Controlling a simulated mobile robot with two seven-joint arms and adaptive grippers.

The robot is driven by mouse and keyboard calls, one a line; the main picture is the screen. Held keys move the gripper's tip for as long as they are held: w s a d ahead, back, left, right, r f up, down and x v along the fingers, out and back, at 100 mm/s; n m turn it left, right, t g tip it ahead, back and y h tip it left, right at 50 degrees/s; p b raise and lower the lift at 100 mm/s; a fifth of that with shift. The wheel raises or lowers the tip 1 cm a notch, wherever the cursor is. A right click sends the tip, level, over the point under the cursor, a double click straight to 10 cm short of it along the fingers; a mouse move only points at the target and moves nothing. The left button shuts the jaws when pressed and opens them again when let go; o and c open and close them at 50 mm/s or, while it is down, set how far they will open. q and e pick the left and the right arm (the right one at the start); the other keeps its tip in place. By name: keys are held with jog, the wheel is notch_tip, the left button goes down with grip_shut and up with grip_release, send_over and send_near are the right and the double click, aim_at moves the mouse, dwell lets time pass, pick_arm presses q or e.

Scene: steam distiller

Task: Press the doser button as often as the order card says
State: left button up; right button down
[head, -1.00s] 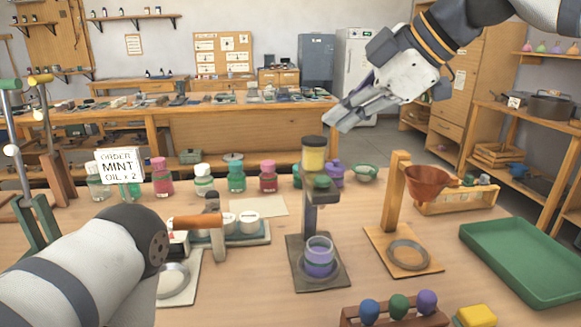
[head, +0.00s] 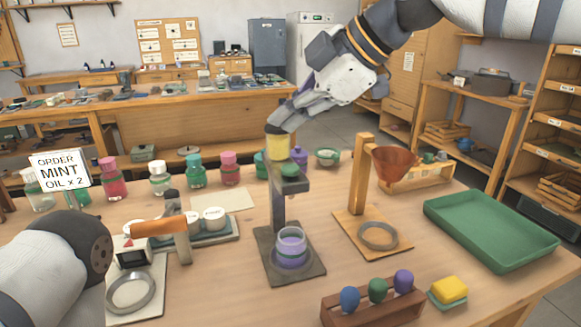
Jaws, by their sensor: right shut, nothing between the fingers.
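The order card (head: 62,173) at left reads "ORDER MINT OIL x 2". The doser (head: 278,195) is a dark stand with a yellow container (head: 278,147) on top, a dark cap above it and a green part (head: 290,170) below. A glass jar with purple contents (head: 291,247) stands on its base. My right gripper (head: 280,118) is shut and empty, its fingertips pointing down at the dark cap and partly covering it. I cannot tell whether they touch it. My left arm shows at lower left; its gripper is not in view.
A wooden stand with a copper funnel (head: 395,165) is right of the doser, then a green tray (head: 490,230). A rack with coloured knobs (head: 372,305) is in front. A device with an orange handle (head: 158,227) is left. Several bottles line the back.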

aim_at(289, 169)
notch_tip(289, 169, down, 3)
jog(key=shift+f, duration=1)
dwell(0.7)
jog(key=shift+f, duration=0.4)
jog(key=shift+f, duration=0.55)
dwell(0.7)
jog(key=shift+r, duration=0.95)
